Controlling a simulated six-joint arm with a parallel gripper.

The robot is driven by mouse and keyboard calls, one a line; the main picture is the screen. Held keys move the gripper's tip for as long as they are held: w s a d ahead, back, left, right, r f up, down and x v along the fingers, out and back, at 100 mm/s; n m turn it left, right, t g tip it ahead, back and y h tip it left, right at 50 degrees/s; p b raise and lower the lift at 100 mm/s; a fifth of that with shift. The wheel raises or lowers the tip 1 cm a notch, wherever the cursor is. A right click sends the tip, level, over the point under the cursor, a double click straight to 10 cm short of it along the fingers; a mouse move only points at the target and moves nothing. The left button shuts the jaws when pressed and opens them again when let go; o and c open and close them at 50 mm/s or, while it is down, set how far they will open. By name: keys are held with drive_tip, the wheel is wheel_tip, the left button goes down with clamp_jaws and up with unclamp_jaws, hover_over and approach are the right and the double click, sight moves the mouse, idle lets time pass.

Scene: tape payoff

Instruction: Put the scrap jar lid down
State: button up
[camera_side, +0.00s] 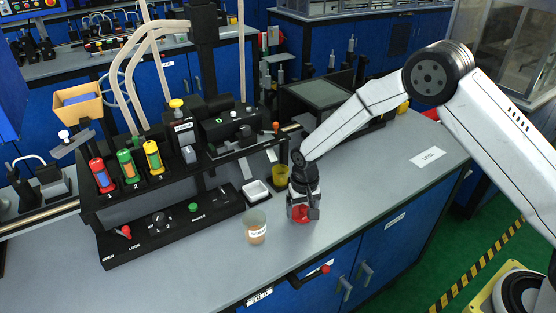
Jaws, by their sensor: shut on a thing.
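The scrap jar lid (301,213) is a red disc near the front of the grey bench, right of the jar. My gripper (302,214) points down and is shut on the lid, with its fingers on either side of it. The lid is low, at or just above the bench top; I cannot tell whether it touches. The scrap jar (255,228) stands upright and open on the bench to the left, clear-walled with a pale label and brownish contents.
A white square dish (257,191) and a yellow cup (279,174) stand behind the jar. The black tape machine (170,220) with coloured spools fills the left. The bench (375,185) is clear right of my gripper, up to a white label card (428,158).

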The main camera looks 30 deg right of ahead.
sight(304, 206)
drive_tip(key=shift+f, duration=0.2)
drive_tip(key=o, duration=0.9)
drive_tip(key=shift+r, duration=0.1)
wheel_tip(304, 206, up, 12)
idle(0.4)
drive_tip(key=shift+s+d, duration=0.1)
idle(0.4)
drive_tip(key=s+d+r+n+t, duration=0.1)
drive_tip(key=s+d, duration=0.3)
drive_tip(key=s, duration=0.6)
drive_tip(key=s+d+r+n+t, duration=0.1)
drive_tip(key=s+d, duration=0.3)
drive_tip(key=s, duration=0.6)
drive_tip(key=shift+s+d+r+n+t, duration=0.3)
drive_tip(key=shift+s+d+r+n, duration=0.1)
drive_tip(key=shift+r+n, duration=0.25)
drive_tip(key=shift+w+f, duration=0.1)
